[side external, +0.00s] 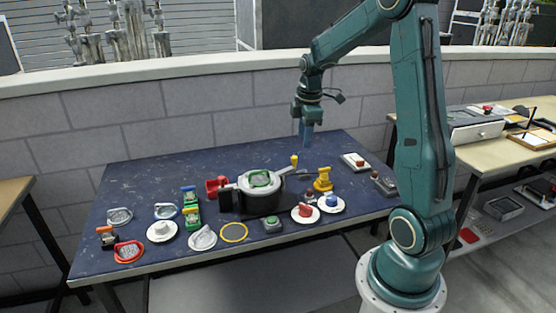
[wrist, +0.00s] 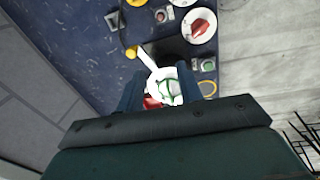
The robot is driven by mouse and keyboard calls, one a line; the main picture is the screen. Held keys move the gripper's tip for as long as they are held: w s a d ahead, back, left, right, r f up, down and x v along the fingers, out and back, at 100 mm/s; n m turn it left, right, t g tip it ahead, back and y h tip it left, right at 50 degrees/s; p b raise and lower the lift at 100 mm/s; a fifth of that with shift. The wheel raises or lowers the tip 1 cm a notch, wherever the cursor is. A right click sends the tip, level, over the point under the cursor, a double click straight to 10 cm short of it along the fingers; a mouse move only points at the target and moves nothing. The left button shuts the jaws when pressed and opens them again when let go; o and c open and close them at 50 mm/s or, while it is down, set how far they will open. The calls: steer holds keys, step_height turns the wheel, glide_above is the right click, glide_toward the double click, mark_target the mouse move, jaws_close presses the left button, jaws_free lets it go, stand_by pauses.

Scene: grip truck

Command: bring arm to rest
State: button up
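My gripper (side external: 306,136) hangs in the air above the back of the blue table (side external: 130,186), fingers pointing down. In the wrist view my gripper (wrist: 160,78) has its two dark fingers apart, with nothing held between them. The grey pot (side external: 262,190) stands well below, with a green item on top. In the wrist view the pot (wrist: 154,73) shows between and beyond the fingers, apart from them. My arm is raised and bent over the table.
Several small items crowd the table, including a red block (side external: 216,187), a yellow piece (side external: 323,179), a white plate (side external: 162,230) and a red-rimmed dish (side external: 128,251). A low wall (side external: 150,105) runs behind. Another table (side external: 490,150) stands right. Air around my gripper is clear.

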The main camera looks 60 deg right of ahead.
steer(key=s+a+r+m+t, duration=0.1)
steer(key=s+a+r+m, duration=0.15)
steer(key=a, duration=0.45)
steer(key=s+a+r+m+t, duration=0.1)
steer(key=s+a+r, duration=0.25)
steer(key=a, duration=0.35)
steer(key=s+a+r+m+t, duration=0.1)
steer(key=s+a+r+m, duration=0.1)
steer(key=a+r, duration=0.35)
steer(key=s+a+f+m+t, duration=0.1)
steer(key=s+a+m, duration=0.1)
steer(key=s+a, duration=0.4)
steer(key=shift+s+a+f+m+t+y, duration=0.3)
steer(key=shift+s+a+f+m+y, duration=0.1)
steer(key=shift+a, duration=0.35)
